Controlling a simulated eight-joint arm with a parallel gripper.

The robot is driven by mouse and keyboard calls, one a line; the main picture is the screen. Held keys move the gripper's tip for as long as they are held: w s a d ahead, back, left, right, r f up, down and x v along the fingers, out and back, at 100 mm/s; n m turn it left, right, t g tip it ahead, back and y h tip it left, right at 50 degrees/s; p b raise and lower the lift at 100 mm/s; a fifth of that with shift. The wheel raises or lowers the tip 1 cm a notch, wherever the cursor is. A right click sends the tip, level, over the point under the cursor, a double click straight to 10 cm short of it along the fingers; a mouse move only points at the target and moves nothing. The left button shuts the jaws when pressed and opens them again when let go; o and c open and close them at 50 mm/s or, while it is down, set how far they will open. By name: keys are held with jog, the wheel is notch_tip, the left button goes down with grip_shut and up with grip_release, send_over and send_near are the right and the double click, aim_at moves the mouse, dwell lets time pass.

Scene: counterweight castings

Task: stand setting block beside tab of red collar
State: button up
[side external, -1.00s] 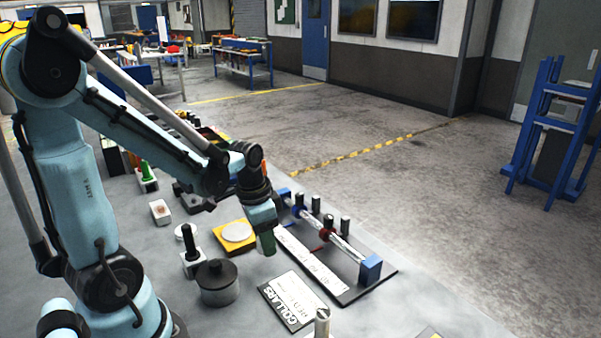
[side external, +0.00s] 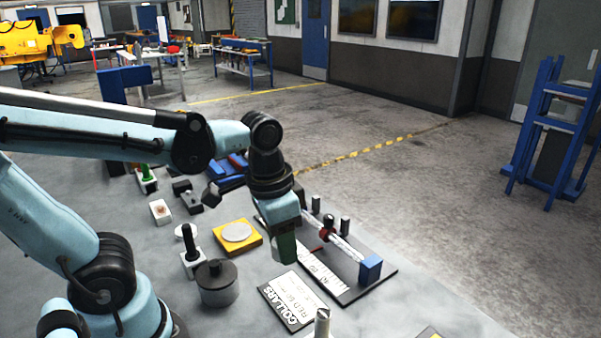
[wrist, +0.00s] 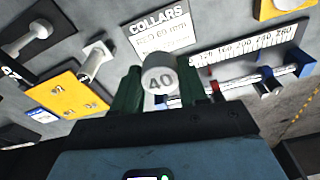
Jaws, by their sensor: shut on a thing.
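My gripper (wrist: 160,92) has two green fingers shut on a pale cylindrical block (wrist: 159,79) whose round end is marked 40; I take it as the setting block. The red collar (side external: 326,235) sits on a silver rod, with a thin red tab (side external: 317,249) reaching toward the scale. The red collar also shows in the wrist view (wrist: 213,87), right of the held block and apart from it.
The rod fixture has a blue end block (side external: 370,269) and a numbered scale (wrist: 245,44). A COLLARS card (side external: 292,300) lies near my gripper. A dark-lidded pot (side external: 217,283), a yellow plate with a disc (side external: 237,237) and a black-handled piece (side external: 192,255) stand left.

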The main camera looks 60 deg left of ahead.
notch_tip(320, 180, up, 4)
jog(key=shift+f, duration=0.15)
jog(key=w+a+r+m, duration=0.1)
jog(key=w+a+m, duration=0.25)
jog(key=w, duration=0.45)
jog(key=w+a+r+m, duration=0.2)
jog(key=w+m, duration=0.2)
jog(key=w, duration=0.3)
jog(key=w+a+f+m+g+h, duration=0.1)
jog(key=w+a+f+m, duration=0.3)
jog(key=w, duration=0.3)
notch_tip(320, 180, down, 7)
jog(key=a, duration=0.1)
jog(key=shift+a+f, duration=0.2)
jog(key=shift+m, duration=0.25)
jog(key=shift+f, duration=2.8)
jog(key=shift+f, duration=0.65)
